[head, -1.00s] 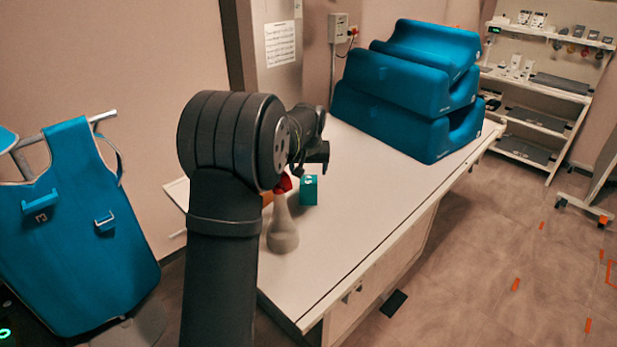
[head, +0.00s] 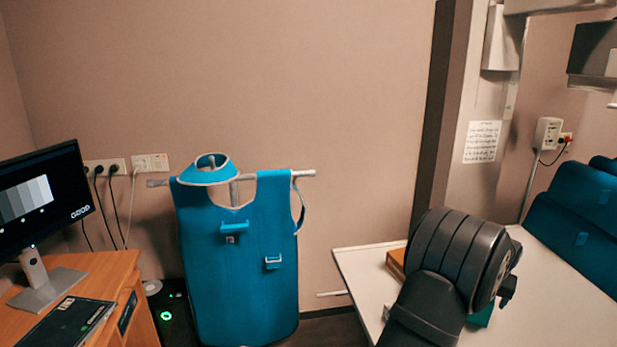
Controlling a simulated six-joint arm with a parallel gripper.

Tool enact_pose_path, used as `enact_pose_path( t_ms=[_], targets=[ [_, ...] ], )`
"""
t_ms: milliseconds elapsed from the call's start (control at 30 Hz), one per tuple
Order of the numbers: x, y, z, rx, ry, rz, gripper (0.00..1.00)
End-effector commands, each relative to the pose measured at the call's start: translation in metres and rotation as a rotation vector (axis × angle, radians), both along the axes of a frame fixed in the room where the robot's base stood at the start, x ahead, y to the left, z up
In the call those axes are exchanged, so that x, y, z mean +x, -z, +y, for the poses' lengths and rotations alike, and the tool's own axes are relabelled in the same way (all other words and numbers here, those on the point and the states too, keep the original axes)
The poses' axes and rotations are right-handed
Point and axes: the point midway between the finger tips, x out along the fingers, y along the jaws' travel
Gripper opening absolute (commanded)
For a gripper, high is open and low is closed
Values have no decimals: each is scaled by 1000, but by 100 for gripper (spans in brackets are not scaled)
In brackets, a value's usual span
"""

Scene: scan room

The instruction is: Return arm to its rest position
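My arm shows at the lower right of the head view, over the white table (head: 365,262). Its large dark joint hides most of my gripper (head: 508,291); only a small dark part sticks out at the joint's right side. I cannot see its fingertips, or whether they are open or hold anything. A teal box (head: 480,319) on the table is partly hidden behind my arm. An orange-brown block (head: 396,263) shows at the joint's left.
Blue foam cushions (head: 580,225) stand on the table at the right. A blue apron (head: 245,270) hangs on a rack by the wall. A wooden desk (head: 100,270) with a monitor (head: 45,195) and a dark folder or book (head: 68,322) is at the left.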

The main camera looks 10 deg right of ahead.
Motion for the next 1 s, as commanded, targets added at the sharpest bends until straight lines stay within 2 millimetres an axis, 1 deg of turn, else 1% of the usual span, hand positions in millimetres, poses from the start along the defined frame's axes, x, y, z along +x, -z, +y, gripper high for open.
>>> enact_pose_path(
  t_ms=[33, 233, 267, 300, 333, 500, 633, 900, 967, 1000],
  targets=[
    [3, 11, -2, 3, 0, 1, 72],
    [13, 46, -12, 3, 0, 1, 72],
    [13, 45, -13, 0, -1, 0, 72],
    [13, 33, -13, -3, -1, -3, 72],
    [13, 28, -13, -4, -1, -2, 72],
    [13, 10, -13, -2, 0, -1, 72],
    [12, 5, -12, -1, 0, 1, 72],
    [12, 4, -12, 0, 0, 1, 72],
    [12, 4, -12, 0, 0, 1, 84],
    [12, 4, -12, 0, 0, 1, 92]
  ],
)
